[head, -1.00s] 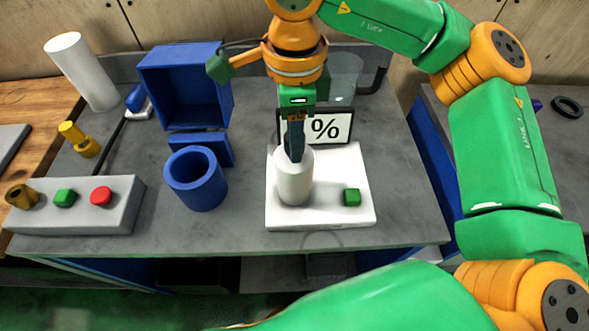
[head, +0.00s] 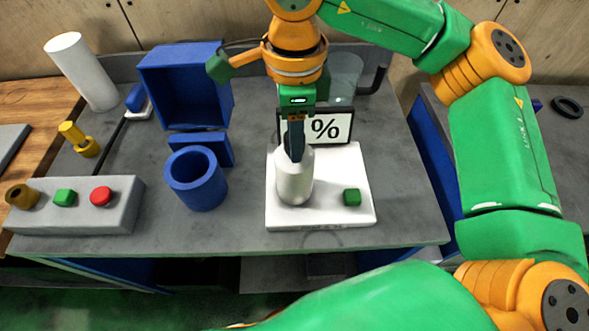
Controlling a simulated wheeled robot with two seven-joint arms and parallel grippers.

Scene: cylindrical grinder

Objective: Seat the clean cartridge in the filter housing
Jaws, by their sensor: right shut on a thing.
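My right gripper (head: 293,150) comes down from above and is shut on the top of a pale grey-white cylinder (head: 294,183). The cylinder is upright on or just above a white plate (head: 336,215); I cannot tell if it touches. I cannot tell for sure that it is the clean cartridge. A hollow blue round cup (head: 197,180), open at the top, stands on the table to the left of the gripper and may be the filter housing. A tall white cylinder (head: 82,72) leans at the back left. My left gripper is out of view.
A display with a percent sign (head: 330,128) stands behind the plate, which carries a green button (head: 352,197). An open blue box (head: 187,88) is behind the cup. A grey control box (head: 80,218) is at the front left. Bare grey table (head: 232,235) lies between cup and plate.

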